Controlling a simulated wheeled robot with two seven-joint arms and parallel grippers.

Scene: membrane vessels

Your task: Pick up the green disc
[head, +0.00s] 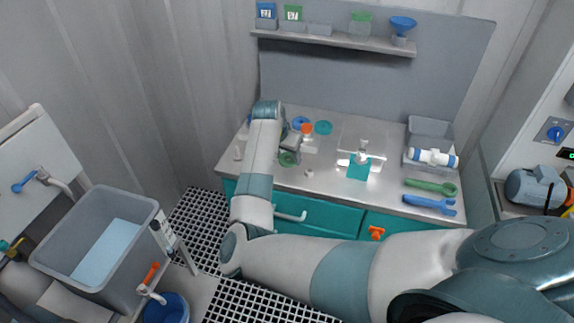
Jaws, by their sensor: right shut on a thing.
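A green disc (288,159) is at the left part of the grey worktop, near the front. My right arm reaches in from the right, bends at the elbow and rises to the wrist above the worktop. My right gripper (289,152) points down at the green disc and is shut on it. The hand and arm partly cover the disc, so I cannot tell whether it is clear of the worktop. A teal disc (323,128) and a blue disc (300,122) lie farther back. My left gripper is not in view.
An orange-topped piece (307,129) stands close behind the gripper. A white stand with a teal block (359,168) is right of it. A green tool (431,187), a blue tool (430,204) and a grey bin (430,130) are at the right. A shelf (335,40) hangs behind.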

